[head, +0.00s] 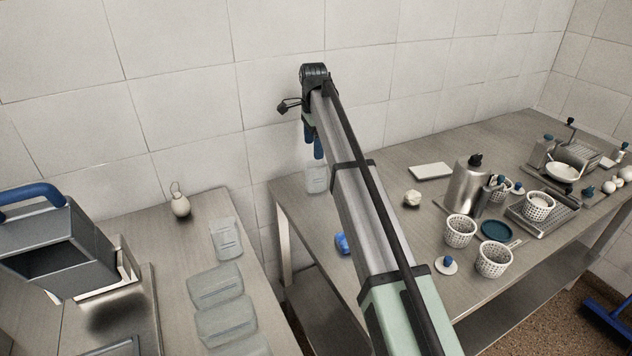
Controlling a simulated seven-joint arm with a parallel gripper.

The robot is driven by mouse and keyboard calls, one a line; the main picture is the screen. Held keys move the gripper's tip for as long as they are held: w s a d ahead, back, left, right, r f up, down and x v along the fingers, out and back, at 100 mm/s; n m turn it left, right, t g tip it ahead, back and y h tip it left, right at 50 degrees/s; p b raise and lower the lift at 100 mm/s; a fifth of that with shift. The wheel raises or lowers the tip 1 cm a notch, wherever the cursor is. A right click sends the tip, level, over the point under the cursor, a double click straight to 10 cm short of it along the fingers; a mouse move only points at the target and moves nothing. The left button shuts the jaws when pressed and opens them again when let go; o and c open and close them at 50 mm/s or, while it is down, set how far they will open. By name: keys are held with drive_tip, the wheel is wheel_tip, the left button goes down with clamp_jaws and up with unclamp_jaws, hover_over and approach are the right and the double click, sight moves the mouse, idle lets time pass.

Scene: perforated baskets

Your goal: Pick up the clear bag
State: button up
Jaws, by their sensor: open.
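Several clear bags with flat, pale translucent bodies lie in a column along the right side of the left table: a back one (226,239), a middle one (221,287) and a front one (227,322), with another partly cut off at the bottom edge. A further clear bag-like item (317,181) shows just below my gripper (314,147), near the back left corner of the right table. My gripper has blue fingers pointing down and is open. I cannot tell its height above that item, or whether they touch.
Several white perforated baskets (460,232), a metal jug (468,187), a white slab (430,171) and a crumpled pale item (412,198) stand on the right table. A blue item (342,243) sits beside my arm. A gap separates the tables; a tiled wall is behind.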

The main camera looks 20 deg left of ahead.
sight(316, 172)
drive_tip(key=shift+w+d+f, duration=0.15)
drive_tip(key=shift+f, duration=2.75)
drive_tip(key=shift+w+d+f, duration=0.1)
drive_tip(key=shift+d+f, duration=0.05)
drive_tip(key=shift+f, duration=2.7)
drive_tip(key=shift+c, duration=0.2)
drive_tip(key=c, duration=1)
drive_tip(key=shift+r, duration=0.1)
